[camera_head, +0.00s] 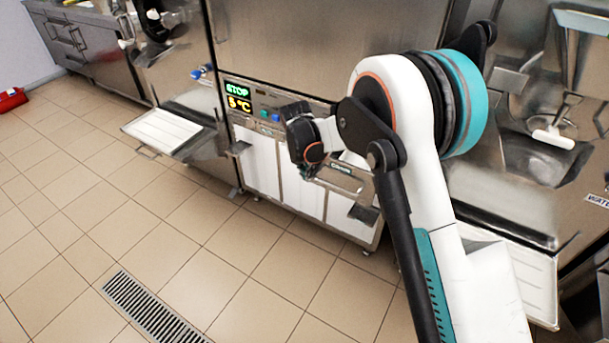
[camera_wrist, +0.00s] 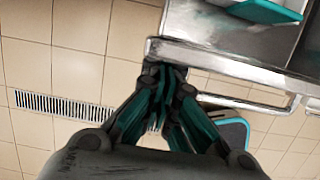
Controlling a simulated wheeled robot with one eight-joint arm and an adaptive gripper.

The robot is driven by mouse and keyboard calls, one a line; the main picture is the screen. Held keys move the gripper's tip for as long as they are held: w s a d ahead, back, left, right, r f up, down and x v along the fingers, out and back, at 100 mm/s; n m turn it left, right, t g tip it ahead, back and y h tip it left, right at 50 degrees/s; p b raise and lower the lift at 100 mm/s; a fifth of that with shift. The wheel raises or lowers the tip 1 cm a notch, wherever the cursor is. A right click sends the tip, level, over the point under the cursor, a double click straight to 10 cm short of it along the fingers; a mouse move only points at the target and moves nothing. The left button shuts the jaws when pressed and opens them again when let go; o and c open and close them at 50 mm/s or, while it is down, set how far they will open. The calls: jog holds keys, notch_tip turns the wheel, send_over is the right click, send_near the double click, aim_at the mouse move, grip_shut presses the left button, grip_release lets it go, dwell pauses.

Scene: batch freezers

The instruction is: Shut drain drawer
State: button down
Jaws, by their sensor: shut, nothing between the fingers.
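The drain drawer (camera_head: 345,179) is a shallow metal drawer on the front of the middle freezer, below its control panel. It appears pulled out. In the wrist view, what looks like its steel front edge (camera_wrist: 222,64) crosses the upper right, with a pale bar handle (camera_wrist: 250,104) along its outer side. My gripper (camera_head: 304,172) is shut and empty at the left end of the drawer. In the wrist view, the fingertips (camera_wrist: 166,72) are close to the drawer's front left corner. I cannot tell whether they touch it.
A display (camera_head: 238,97) reads STOP and 5 °C. A white shelf (camera_head: 163,130) juts out at the left freezer, and another white shelf (camera_head: 520,265) is at the right. The tiled floor in front is clear, with a flush floor grate (camera_head: 150,310).

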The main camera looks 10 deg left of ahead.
jog(key=w+d, duration=0.2)
jog(key=w, duration=0.3)
jog(key=w+d+p, duration=0.1)
jog(key=w+d, duration=0.1)
jog(key=w, duration=0.4)
jog(key=w+d, duration=0.2)
jog(key=w, duration=0.3)
jog(key=shift+w+p, duration=0.35)
jog(key=shift+p, duration=0.05)
jog(key=shift+s, duration=0.1)
